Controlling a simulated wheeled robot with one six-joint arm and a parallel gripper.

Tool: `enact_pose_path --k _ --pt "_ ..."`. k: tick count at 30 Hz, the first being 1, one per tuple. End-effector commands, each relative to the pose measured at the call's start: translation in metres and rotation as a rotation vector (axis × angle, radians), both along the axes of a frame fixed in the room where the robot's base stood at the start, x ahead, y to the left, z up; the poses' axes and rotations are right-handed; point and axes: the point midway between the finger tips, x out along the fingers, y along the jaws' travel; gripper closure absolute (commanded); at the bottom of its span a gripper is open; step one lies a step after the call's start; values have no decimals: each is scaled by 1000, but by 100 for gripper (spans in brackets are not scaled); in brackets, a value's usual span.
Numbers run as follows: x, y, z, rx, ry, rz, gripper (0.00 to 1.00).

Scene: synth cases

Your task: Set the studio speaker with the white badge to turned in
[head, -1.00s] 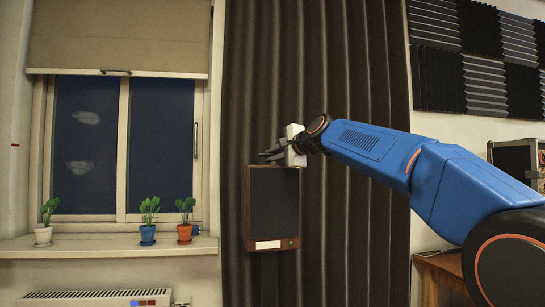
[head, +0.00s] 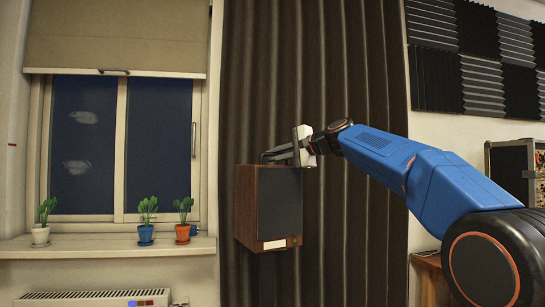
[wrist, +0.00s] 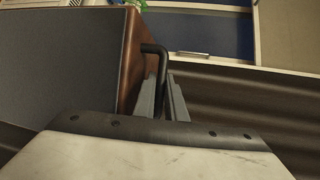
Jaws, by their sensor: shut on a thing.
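The studio speaker (head: 279,207) is a wooden box with a dark grille front and a white badge (head: 275,244) low on that front. It stands before the curtain, turned so that its left wooden side shows and its front faces somewhat right. My gripper (head: 275,154) is at the top of the speaker, shut on a dark bent handle. In the wrist view the handle (wrist: 154,48) runs from the speaker (wrist: 62,58) in between my two grey fingers (wrist: 163,98).
A dark pleated curtain (head: 345,215) hangs behind the speaker. To the left is a window sill (head: 100,248) with several potted plants and a radiator (head: 95,298) below it. Acoustic foam panels (head: 480,55) and a black case (head: 515,170) are at the right.

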Motion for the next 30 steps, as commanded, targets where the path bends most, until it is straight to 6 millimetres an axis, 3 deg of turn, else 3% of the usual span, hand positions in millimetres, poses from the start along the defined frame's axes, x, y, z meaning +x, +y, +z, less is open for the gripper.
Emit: enact_pose_path --k 15,30 --pt "10 -11 -1 -2 1 229 100" --pt "11 -12 -1 -2 3 258 100"
